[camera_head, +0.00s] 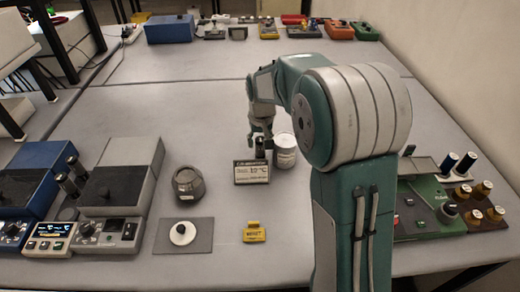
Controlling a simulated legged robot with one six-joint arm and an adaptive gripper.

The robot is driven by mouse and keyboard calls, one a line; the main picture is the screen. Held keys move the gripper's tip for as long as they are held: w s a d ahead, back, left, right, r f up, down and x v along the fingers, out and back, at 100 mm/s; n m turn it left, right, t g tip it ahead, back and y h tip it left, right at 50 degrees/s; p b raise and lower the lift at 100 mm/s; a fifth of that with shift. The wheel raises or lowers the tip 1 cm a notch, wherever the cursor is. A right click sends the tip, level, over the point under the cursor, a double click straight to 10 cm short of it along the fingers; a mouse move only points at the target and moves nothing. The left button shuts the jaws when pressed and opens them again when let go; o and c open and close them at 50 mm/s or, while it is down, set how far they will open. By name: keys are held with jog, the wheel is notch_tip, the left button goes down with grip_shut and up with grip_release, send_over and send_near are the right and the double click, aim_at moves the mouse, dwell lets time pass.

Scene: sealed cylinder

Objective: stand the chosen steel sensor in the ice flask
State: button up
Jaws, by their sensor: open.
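My gripper (261,141) is open and points down near the middle of the table, just behind a small display sign reading about "10 °C" (252,172). A small dark upright piece (260,153) stands under the fingers; I cannot tell whether it is a sensor or whether the fingers touch it. A white cylinder with a label (285,151) stands just right of the gripper. A round grey jar with a dark top (188,183) stands to the left. I cannot tell which vessel is the ice flask.
A grey instrument (125,180) and a blue one (35,190) fill the left side. A white disc on a grey mat (184,234) and a yellow "RESET" block (254,233) lie in front. Green and brown panels (430,205) stand right.

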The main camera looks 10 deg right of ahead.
grip_shut()
